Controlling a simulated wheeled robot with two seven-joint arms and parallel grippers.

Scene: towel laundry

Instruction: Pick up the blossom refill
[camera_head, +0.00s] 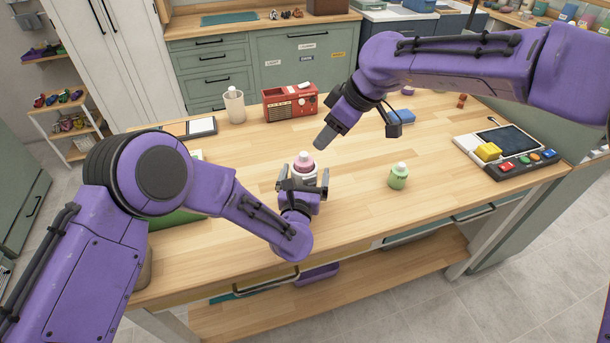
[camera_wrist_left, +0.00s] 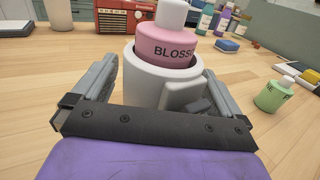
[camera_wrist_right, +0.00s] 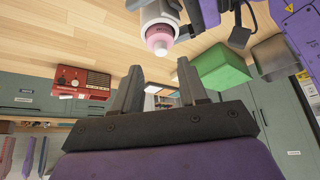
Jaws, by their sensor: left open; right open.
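The blossom refill (camera_head: 303,160) is a pink bottle with a white cap, standing upright inside a white cup-like holder on the table. Its "BLOSS" label shows in the left wrist view (camera_wrist_left: 168,45), where the white holder (camera_wrist_left: 150,88) has a handle-like part facing me. My left gripper (camera_head: 303,183) is open, low at the table, with its fingers on either side of the holder. I cannot tell whether they touch it. My right gripper (camera_head: 325,137) is open and empty, above the table behind and right of the refill. The refill also shows in the right wrist view (camera_wrist_right: 160,38).
A green bottle (camera_head: 398,176) stands right of the refill. A red radio (camera_head: 290,100) and a white canister (camera_head: 234,106) stand at the back. A device with colored buttons (camera_head: 500,150) is at the right. The tabletop between the refill and the green bottle is clear.

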